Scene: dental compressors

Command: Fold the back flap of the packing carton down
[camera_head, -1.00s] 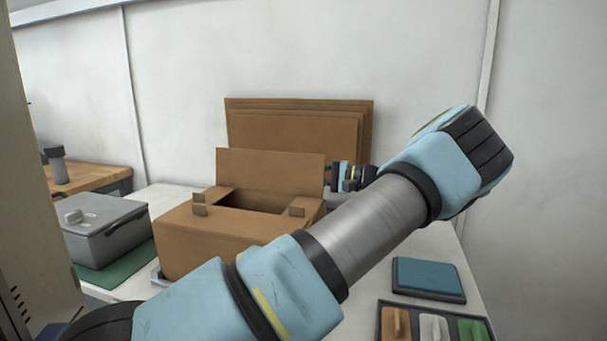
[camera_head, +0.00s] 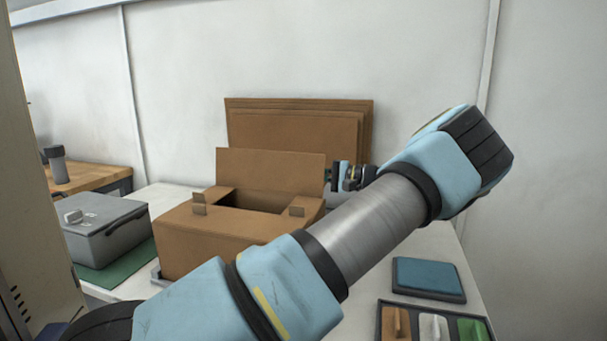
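The packing carton (camera_head: 205,240) is a brown box on the white table, partly hidden by my arm at its lower right. Its back flap (camera_head: 270,171) stands upright along the rear edge. The side flaps are folded inward, and a dark opening shows between them. Small tabs stick up near the front corners. My gripper (camera_head: 333,176) is at the right end of the back flap, seen small and partly hidden behind my arm. I cannot tell whether its fingers are open or shut, or whether they touch the flap.
Flat cardboard sheets (camera_head: 300,115) lean on the wall behind the carton. A grey case (camera_head: 105,228) stands left on a green mat (camera_head: 132,264). At right are a blue pad (camera_head: 428,278) and a dark tray (camera_head: 434,306) with coloured pieces. My arm crosses the front right.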

